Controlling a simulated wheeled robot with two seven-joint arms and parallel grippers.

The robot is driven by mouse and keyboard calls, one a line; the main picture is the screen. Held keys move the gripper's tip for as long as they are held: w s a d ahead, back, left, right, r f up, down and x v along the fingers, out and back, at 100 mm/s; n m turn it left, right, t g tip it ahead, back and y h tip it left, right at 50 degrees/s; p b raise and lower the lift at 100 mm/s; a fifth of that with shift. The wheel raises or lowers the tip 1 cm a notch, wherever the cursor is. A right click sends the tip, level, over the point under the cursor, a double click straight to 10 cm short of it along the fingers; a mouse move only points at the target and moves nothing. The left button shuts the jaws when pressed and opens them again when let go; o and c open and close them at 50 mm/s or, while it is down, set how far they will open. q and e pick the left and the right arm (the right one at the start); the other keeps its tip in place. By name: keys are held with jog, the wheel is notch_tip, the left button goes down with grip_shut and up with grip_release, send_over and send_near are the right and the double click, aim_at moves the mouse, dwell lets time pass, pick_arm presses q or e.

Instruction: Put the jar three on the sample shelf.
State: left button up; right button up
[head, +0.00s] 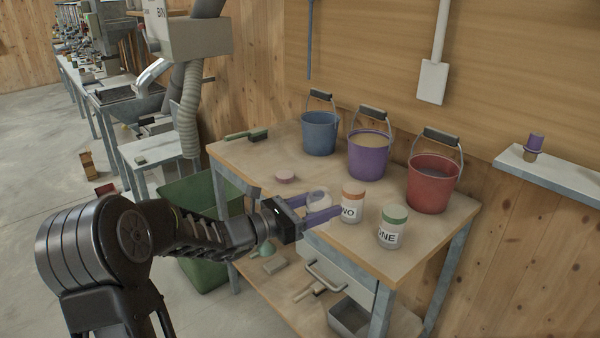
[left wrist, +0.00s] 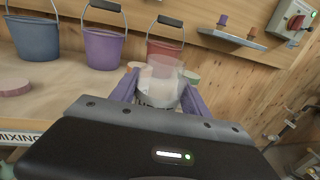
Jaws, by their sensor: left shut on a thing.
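My left gripper (head: 322,208) is shut on a pale, clear-walled jar (head: 318,196) without a lid, its purple fingers on either side. The jar also shows between the fingers in the left wrist view (left wrist: 159,84); its label is mostly hidden, so I cannot read it. I cannot tell whether its base touches the bench. The sample shelf appears to be the grey wall shelf (head: 555,178) at the right, with a small purple-and-brown item (head: 534,145) on it. The shelf also shows in the left wrist view (left wrist: 232,38). My right gripper is not in view.
Jar TWO (head: 352,203) with an orange lid and jar ONE (head: 392,228) with a green lid stand right of the held jar. A pink disc (head: 284,176) lies behind it. Blue (head: 319,135), purple (head: 369,157) and red (head: 431,188) buckets line the bench's back.

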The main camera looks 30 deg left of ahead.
pick_arm(q)
jog(key=s+d+f+m+g+h+p, duration=0.5)
jog(key=s+d+f+h, duration=0.2)
jog(key=s+d+f, duration=0.3)
jog(key=d+f, duration=0.3)
jog(key=d, duration=0.2)
jog(key=shift+m+g, duration=0.4)
